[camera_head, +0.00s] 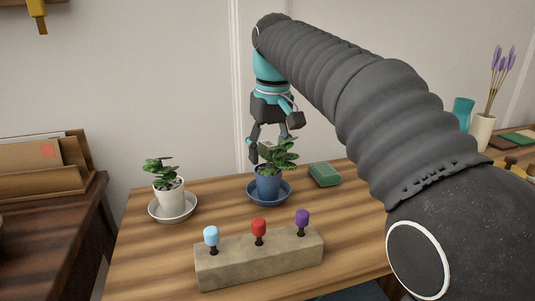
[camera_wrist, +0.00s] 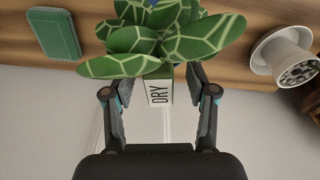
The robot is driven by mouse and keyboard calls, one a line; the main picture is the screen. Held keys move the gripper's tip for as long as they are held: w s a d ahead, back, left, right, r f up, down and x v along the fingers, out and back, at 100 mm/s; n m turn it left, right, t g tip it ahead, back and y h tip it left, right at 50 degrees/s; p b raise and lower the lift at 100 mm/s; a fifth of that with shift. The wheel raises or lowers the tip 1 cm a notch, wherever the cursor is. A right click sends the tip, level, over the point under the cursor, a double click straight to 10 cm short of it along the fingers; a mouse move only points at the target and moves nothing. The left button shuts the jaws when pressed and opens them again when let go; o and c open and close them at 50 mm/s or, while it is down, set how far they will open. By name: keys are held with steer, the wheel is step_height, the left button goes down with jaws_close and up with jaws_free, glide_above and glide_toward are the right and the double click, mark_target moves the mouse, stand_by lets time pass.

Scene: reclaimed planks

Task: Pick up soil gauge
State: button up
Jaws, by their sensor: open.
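My gripper (camera_wrist: 156,76) is open, with one finger on each side of the gauge and gaps between. The fingertips are partly hidden by leaves. In the head view my gripper (camera_head: 273,143) points down at the plant (camera_head: 278,155), which stands in a blue pot (camera_head: 268,186).
A white-potted plant (camera_head: 170,192) stands on a saucer to the left. A green box (camera_head: 324,174) lies right of the blue pot. A block (camera_head: 262,262) with light blue, red and purple knobs stands in front. Bare planks lie between.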

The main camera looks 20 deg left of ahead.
jaws_close()
steer(key=shift+r, duration=0.5)
step_height(320, 180, up, 4)
steer(key=shift+f+p, duration=0.15)
steer(key=shift+p, duration=0.75)
steer(key=d+r, duration=0.6)
steer(key=d, duration=0.5)
steer(key=shift+d+r+p, duration=0.15)
steer(key=shift+d+p, duration=0.2)
steer(key=shift+p, duration=0.1)
steer(key=shift+w, duration=0.1)
